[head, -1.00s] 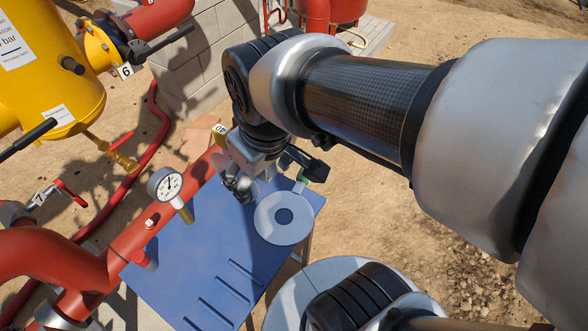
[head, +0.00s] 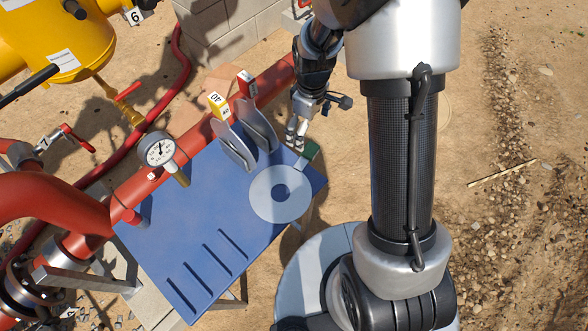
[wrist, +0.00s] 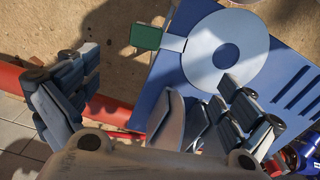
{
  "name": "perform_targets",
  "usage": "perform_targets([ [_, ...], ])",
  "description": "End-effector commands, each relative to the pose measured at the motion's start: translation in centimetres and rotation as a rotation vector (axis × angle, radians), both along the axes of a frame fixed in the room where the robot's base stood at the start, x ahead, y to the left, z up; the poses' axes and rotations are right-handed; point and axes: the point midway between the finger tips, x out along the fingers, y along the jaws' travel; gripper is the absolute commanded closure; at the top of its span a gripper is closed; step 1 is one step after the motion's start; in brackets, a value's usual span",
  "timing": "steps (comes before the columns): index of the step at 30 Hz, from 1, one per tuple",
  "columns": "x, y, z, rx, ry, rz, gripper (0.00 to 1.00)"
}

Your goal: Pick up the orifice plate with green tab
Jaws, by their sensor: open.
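The orifice plate with green tab (head: 264,205) is a pale grey ring lying flat on the blue table's right part. Its green tab (head: 309,151) points to the far right and sticks out past the table edge. In the wrist view the plate (wrist: 254,55) is at upper right and the green tab (wrist: 146,36) at upper middle, over sandy ground. My gripper (head: 296,137) is open and empty, just beyond the tab in the head view. In the wrist view its fingers (wrist: 160,88) are spread wide, with the tab ahead of the gap between them, apart from it.
Two plates with a yellow tab (head: 219,104) and a red tab (head: 246,84) stand upright close left of my gripper. The blue table (head: 160,245) has several empty slots. A red pipe (head: 133,232) with a gauge (head: 157,150) runs along its left side.

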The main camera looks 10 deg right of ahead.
Motion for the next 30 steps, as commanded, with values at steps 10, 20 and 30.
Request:
perform_targets([
  [10,-0.1,0.0,-7.7,0.0,0.003,-0.002,0.0],
  [20,0.0,0.0,-9.9,0.0,0.001,-0.003,0.0],
  [30,0.2,0.0,-14.5,-0.001,-0.001,-0.003,0.0],
])
